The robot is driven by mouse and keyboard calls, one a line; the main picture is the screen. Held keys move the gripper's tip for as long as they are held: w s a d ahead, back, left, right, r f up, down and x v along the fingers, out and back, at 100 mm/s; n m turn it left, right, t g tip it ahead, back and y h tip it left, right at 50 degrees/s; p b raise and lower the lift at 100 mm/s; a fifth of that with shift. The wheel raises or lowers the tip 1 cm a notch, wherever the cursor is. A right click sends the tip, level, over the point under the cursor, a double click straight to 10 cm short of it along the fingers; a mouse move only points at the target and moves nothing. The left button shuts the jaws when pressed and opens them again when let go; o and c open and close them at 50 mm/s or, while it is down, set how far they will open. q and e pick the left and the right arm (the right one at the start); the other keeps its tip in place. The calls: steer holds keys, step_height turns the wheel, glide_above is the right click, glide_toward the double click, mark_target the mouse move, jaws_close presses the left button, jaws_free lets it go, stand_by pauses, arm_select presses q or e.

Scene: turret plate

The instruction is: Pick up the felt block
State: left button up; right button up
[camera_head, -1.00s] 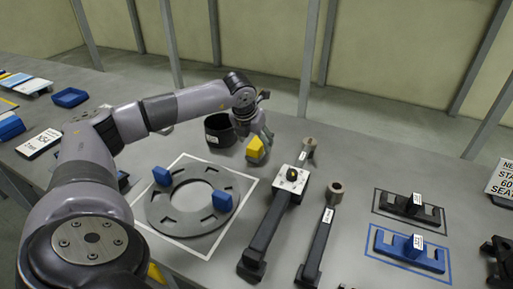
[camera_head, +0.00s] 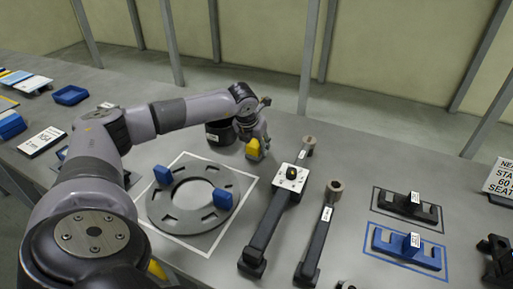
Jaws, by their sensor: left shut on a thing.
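A yellow block (camera_head: 253,148), which I take to be the felt block, is at the tips of my left gripper (camera_head: 254,139), behind the ring plate. The gripper is shut on its upper part, and the fingers hide that part. I cannot tell whether the block touches the bench. A dark shape (camera_head: 496,258) at the right edge may be part of my right gripper. It is cut off and its jaws cannot be made out.
A grey ring plate (camera_head: 160,212) bears two blue blocks (camera_head: 222,200). A dark round cup (camera_head: 216,137) stands close behind my left arm. Long dark tools (camera_head: 266,232) lie to the right. Black (camera_head: 398,205) and blue (camera_head: 393,246) holders lie farther right.

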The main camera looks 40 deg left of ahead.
mark_target(256, 141)
arm_select(q)
steer(key=c, duration=0.5)
steer(key=shift+r, duration=0.1)
steer(key=shift+r, duration=0.5)
step_height(256, 141, up, 19)
steer(key=shift+f+b, duration=0.1)
steer(key=shift+b, duration=0.8)
steer(key=o, duration=0.6)
steer(key=shift+c, duration=0.2)
steer(key=c, duration=0.4)
